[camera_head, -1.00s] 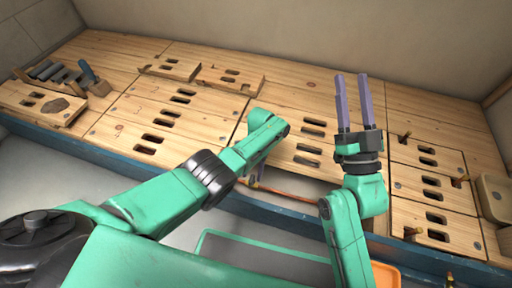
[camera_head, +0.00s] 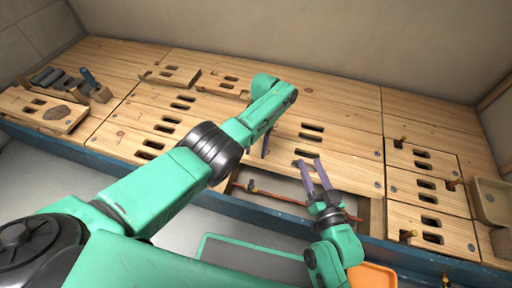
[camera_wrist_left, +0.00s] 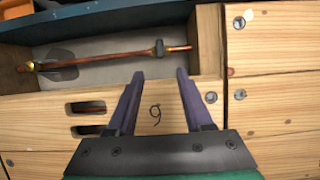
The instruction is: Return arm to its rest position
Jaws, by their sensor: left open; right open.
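My left arm reaches in from the left across the workbench. Its hand hides most of my left gripper (camera_head: 266,145) in the head view, where only a purple finger shows. In the left wrist view the left gripper (camera_wrist_left: 160,73) is open and empty, over a wooden panel (camera_wrist_left: 158,95) marked with a 9-like sign. My right gripper (camera_head: 307,165) is open and empty, with its purple fingers pointing away over the bench's front part, near the open recess.
A copper pipe (camera_head: 290,197) with fittings lies in the recess; it also shows in the left wrist view (camera_wrist_left: 100,59). Slotted panels cover the bench. Wooden racks (camera_head: 98,92) stand far left. A beige bin (camera_head: 490,200) is at right, an orange tray (camera_head: 372,277) below the front edge.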

